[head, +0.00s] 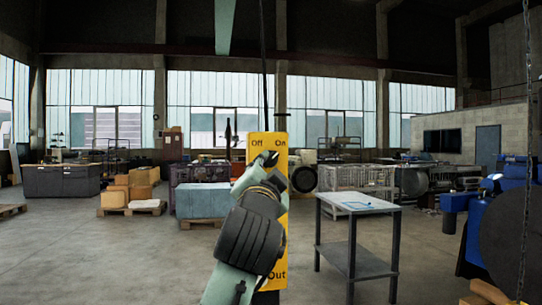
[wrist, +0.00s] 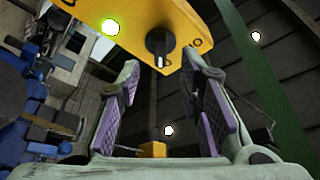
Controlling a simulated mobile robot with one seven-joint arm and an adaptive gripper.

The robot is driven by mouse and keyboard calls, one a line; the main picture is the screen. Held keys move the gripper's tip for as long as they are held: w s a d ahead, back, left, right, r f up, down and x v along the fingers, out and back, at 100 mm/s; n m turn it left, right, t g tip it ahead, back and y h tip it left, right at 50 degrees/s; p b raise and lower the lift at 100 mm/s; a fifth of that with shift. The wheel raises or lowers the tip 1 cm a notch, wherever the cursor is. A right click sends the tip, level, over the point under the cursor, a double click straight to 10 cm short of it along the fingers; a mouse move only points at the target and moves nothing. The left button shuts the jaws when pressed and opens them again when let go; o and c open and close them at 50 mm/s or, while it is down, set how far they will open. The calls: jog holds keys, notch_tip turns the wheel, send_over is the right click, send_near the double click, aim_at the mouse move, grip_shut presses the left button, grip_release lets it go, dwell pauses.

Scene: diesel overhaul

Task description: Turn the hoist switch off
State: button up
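The yellow hoist pendant (head: 281,146) hangs upright on a cable in the middle of the head view. It is marked "Off" at upper left, "On" at upper right and "Out" at the bottom. In the wrist view the pendant (wrist: 185,18) fills the top, with a black knob switch (wrist: 158,44) and a lit green lamp (wrist: 110,27). My gripper (wrist: 160,66) is open, its purple-padded fingers below and on either side of the knob, with a gap to it. In the head view my gripper (head: 262,165) covers the knob and much of the pendant. The knob's setting cannot be told.
A grey metal table (head: 358,203) stands right of the pendant. A blue machine (head: 500,215) and a hanging chain (head: 526,130) are at far right. Pallets with boxes (head: 131,190) and a light-blue block (head: 203,200) stand farther back.

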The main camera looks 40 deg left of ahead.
aim_at(271, 159)
jog(key=shift+p+x, duration=0.85)
jog(key=shift+x, duration=1.95)
jog(key=shift+c, duration=0.4)
grip_shut()
jog(key=shift+r, duration=0.1)
